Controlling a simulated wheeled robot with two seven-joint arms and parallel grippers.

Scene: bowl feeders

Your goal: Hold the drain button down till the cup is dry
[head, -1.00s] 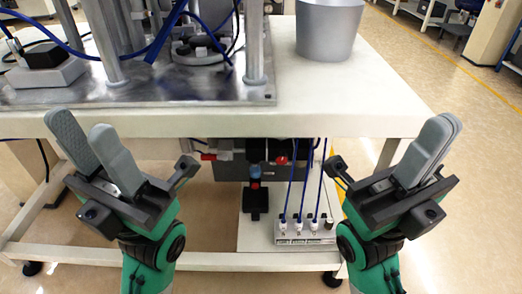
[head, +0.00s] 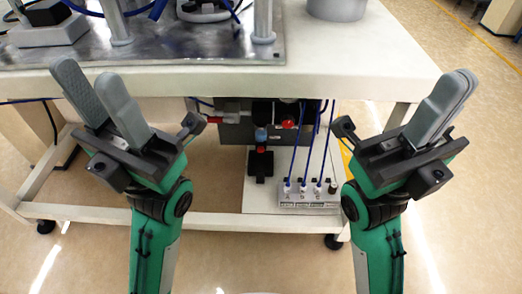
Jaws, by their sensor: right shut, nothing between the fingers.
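Under the bench, a small upright unit with a blue part (head: 262,135) and a dark lower body (head: 260,164) stands in front of a grey box. It may be the unit with the cup, but I cannot make out a drain button or any water in it. My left gripper (head: 85,72) is open and empty, its two grey fingers apart, in front of the bench at the left. My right gripper (head: 460,78) is shut and empty, its fingers together, at the right. Both are well apart from the unit.
The pale bench top (head: 350,68) carries a metal plate (head: 190,48) with posts and a grey bucket (head: 337,8) at its back. Below, a valve block (head: 309,193) with blue tubes stands on a white board. A lower frame rail (head: 110,214) crosses in front.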

